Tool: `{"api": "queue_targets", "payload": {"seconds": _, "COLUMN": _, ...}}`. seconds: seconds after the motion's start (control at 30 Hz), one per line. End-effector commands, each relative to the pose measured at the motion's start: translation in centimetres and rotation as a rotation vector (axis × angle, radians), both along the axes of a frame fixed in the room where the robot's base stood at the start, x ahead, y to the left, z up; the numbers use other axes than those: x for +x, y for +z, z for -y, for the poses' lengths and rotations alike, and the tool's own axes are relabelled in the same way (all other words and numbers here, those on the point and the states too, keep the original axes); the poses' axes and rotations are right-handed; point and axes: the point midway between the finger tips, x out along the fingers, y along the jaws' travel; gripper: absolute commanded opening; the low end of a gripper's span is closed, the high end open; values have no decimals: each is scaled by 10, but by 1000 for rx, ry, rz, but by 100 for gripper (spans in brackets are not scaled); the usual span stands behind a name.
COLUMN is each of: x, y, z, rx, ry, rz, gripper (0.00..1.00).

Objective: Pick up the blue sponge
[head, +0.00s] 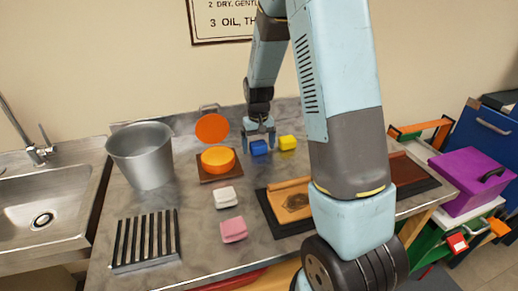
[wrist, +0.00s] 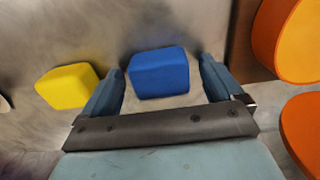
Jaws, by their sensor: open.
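The blue sponge (head: 259,148) lies on the grey counter toward the back. My gripper (head: 258,137) is right over it, with its fingers pointing down. In the wrist view the blue sponge (wrist: 160,73) shows between the two open fingers of my gripper (wrist: 162,80). I cannot tell how far the fingertips are above the counter.
A yellow sponge (head: 288,143) lies close beside the blue one. An open orange tin (head: 218,160) stands on the other side. White (head: 226,197) and pink (head: 233,230) sponges, a metal bucket (head: 146,157) and a slatted rack (head: 145,241) are on the counter. A sink (head: 45,205) is at left.

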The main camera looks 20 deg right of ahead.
Motion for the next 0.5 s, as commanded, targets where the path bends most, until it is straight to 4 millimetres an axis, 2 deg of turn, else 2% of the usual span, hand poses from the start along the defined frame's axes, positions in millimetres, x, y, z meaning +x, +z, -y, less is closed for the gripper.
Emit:
{"api": "queue_targets", "payload": {"seconds": 0.1, "x": 0, "y": 0, "z": 0, "rx": 0, "ry": 0, "rz": 0, "gripper": 92}}
{"api": "queue_targets", "payload": {"seconds": 0.5, "x": 0, "y": 0, "z": -1, "rx": 0, "ry": 1, "rz": 0, "gripper": 53}}
